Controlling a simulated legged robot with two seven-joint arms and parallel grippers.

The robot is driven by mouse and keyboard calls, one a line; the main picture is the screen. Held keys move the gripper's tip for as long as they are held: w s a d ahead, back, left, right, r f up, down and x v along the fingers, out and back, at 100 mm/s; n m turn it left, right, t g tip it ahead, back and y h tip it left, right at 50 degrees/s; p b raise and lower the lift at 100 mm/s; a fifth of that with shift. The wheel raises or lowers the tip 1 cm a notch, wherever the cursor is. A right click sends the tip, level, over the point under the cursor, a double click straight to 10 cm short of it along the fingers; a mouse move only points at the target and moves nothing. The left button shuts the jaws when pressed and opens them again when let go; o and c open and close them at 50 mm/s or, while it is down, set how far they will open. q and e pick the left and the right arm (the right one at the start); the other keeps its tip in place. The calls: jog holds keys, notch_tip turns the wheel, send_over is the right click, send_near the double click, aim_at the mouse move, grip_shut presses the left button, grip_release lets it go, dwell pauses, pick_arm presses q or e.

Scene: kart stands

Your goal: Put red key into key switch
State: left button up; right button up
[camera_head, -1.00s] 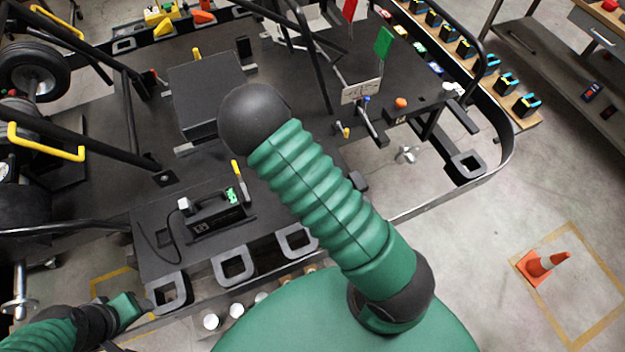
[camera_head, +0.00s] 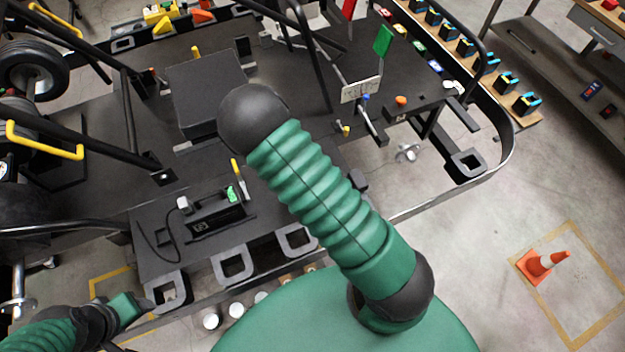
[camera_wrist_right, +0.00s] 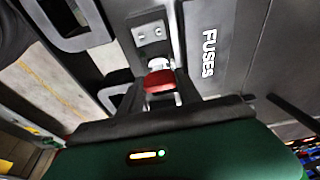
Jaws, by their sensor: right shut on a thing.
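In the right wrist view the red key (camera_wrist_right: 159,79) sits at the tip of my right gripper (camera_wrist_right: 160,98), which is shut on it. In the head view my right arm hides the right gripper and the key. My left gripper (camera_head: 138,304) is at the lower left, away from the key; its jaws are too small to read.
A dark panel marked FUSES (camera_wrist_right: 220,50) lies right of the key. The kart frame's black tubes and yellow handles (camera_head: 45,142) stand at left. A black box with a green part (camera_head: 215,215) sits on the near deck. An orange cone (camera_head: 540,264) stands on the floor at right.

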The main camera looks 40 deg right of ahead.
jog(key=shift+r+p, duration=0.35)
jog(key=shift+p, duration=0.1)
jog(key=shift+d+f, duration=0.1)
jog(key=shift+d, duration=0.05)
dwell(0.7)
dwell(0.9)
jog(key=shift+f, duration=0.1)
jog(key=shift+f, duration=0.35)
jog(key=shift+f+b, duration=0.65)
jog(key=shift+f, duration=0.05)
